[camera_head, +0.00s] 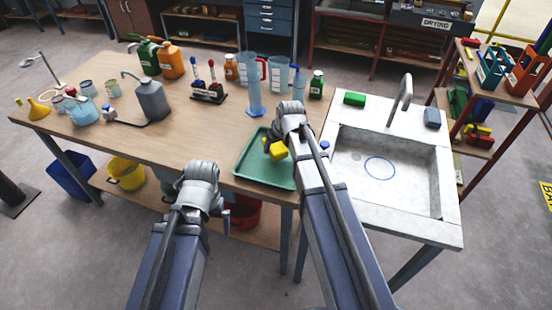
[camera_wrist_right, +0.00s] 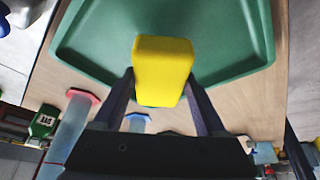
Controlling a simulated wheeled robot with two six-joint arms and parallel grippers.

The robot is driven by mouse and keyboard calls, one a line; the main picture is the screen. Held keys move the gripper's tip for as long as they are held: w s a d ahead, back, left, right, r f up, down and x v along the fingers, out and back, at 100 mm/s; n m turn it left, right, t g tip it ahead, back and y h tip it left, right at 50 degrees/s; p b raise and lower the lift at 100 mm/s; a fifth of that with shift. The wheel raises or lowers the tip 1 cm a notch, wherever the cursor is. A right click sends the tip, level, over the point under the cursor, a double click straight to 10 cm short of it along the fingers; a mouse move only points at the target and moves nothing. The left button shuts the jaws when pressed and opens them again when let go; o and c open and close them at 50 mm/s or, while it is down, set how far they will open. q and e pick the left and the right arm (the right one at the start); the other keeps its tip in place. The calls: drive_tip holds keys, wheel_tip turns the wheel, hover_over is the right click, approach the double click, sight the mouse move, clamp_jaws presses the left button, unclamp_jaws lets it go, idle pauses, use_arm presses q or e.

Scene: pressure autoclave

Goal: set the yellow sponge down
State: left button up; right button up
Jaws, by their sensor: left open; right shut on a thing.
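The yellow sponge (camera_head: 277,151) is held in my right gripper (camera_head: 282,143), over the green tray (camera_head: 257,168) on the wooden table. In the right wrist view the sponge (camera_wrist_right: 163,68) sits between the two dark fingers, which press on its sides. The tray (camera_wrist_right: 95,40) spreads out behind it. I cannot tell whether the sponge touches the tray floor. My left gripper (camera_head: 202,170) is open in front of the table's near edge, with its fingertips mostly hidden by its own wrist.
A sink (camera_head: 385,165) with a tap and a green sponge (camera_head: 354,99) stands right of the table. Measuring cylinders (camera_head: 253,95), a tube rack (camera_head: 209,95) and a grey can (camera_head: 151,98) stand behind and left of the tray. The table's front left is clear.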

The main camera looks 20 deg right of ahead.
drive_tip(key=shift+f+b, duration=1.8)
drive_tip(key=shift+f, duration=0.1)
drive_tip(key=shift+f, duration=0.15)
drive_tip(key=o, duration=1.1)
drive_tip(key=shift+o, duration=0.2)
drive_tip(key=shift+r, duration=0.25)
drive_tip(key=p+v, duration=1.1)
drive_tip(key=v, duration=0.1)
drive_tip(key=shift+w+f, duration=0.1)
